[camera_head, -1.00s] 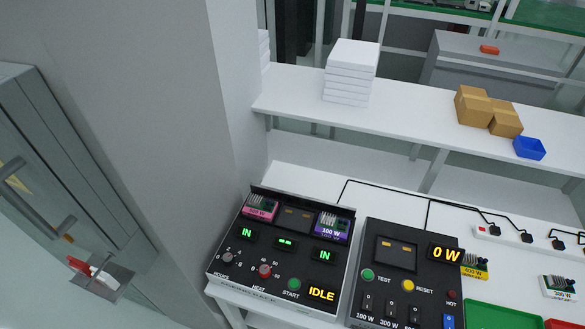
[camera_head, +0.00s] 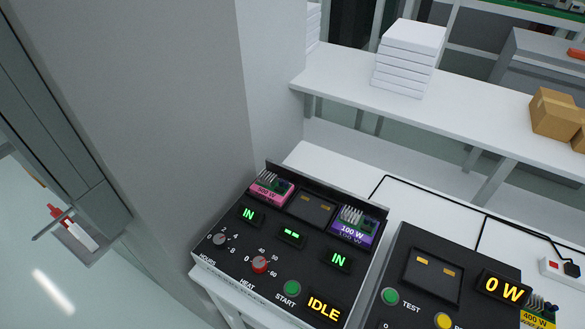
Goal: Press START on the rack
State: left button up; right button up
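The rack (camera_head: 222,258) is a black sloped console on the white bench at the lower middle. Its green START button (camera_head: 292,288) sits near the front edge, left of a yellow display (camera_head: 323,308) reading IDLE. A pink 500 W or 600 W module (camera_head: 270,188) and a purple 100 W module (camera_head: 354,227) sit in its top slots, with green IN displays below them. An HOURS knob (camera_head: 219,238) and a red HEAT knob (camera_head: 260,264) are left of START. Neither gripper shows in the view.
A second console (camera_head: 402,258) with TEST button and 0 W display stands close on the right. A yellow 400 W module (camera_head: 541,310) lies beyond it. A grey pillar (camera_head: 165,110) rises left of the rack. A shelf (camera_head: 350,100) behind holds white boxes (camera_head: 410,58).

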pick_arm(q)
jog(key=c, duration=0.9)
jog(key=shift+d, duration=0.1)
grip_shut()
